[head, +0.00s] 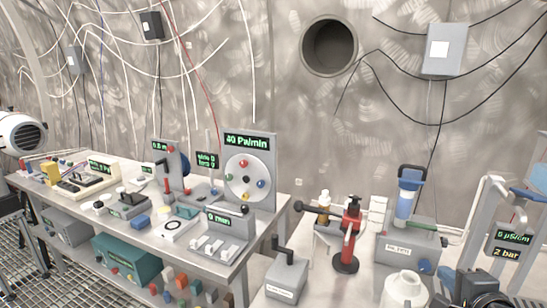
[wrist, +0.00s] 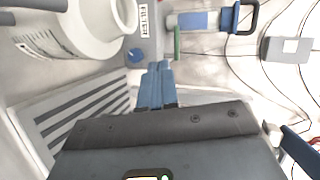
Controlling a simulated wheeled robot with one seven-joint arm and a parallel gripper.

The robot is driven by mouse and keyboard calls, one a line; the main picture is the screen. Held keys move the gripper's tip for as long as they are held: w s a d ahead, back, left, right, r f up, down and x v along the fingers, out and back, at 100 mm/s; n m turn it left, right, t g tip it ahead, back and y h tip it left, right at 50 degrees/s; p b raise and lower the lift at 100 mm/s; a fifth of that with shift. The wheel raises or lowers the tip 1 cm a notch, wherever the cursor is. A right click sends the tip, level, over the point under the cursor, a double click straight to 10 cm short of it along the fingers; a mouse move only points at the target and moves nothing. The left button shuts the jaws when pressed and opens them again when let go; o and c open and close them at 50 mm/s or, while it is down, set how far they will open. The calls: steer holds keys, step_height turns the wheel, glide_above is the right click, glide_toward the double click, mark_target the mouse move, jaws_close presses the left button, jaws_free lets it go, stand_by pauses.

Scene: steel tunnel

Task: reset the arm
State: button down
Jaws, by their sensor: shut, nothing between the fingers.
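My gripper (wrist: 157,72) shows in the wrist view as two blue fingers pressed together, with nothing between them. They reach out past the dark gripper body, above a pale slatted surface (wrist: 80,125). The fingertips appear apart from the things around them. I cannot make out the fingers for certain in the head view.
A white vessel (head: 404,290) stands near the bottom right; it also shows in the wrist view (wrist: 85,30). A blue-capped filter (head: 407,197) stands behind it, left of a frame with displays (head: 508,240). A crowded workbench (head: 255,238) fills the left.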

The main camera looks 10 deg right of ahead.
steer(key=s+a+f+n, duration=0.4)
steer(key=s+a+n, duration=0.1)
steer(key=s, duration=0.5)
steer(key=s+a+f+n, duration=0.35)
steer(key=s+a, duration=0.25)
steer(key=s, duration=0.4)
steer(key=s+a+r+n+y, duration=0.1)
steer(key=s+a+r+n, duration=0.2)
steer(key=s, duration=0.4)
steer(key=s+a+r+n+y, duration=0.1)
steer(key=s+a+r+n, duration=0.2)
steer(key=s, duration=0.4)
steer(key=s+a+r+n+y, duration=0.1)
steer(key=s+a+r+n, duration=0.2)
steer(key=s+n, duration=0.2)
steer(key=shift+s+r+t, duration=0.15)
steer(key=shift+s+t, duration=0.25)
steer(key=shift+s, duration=0.55)
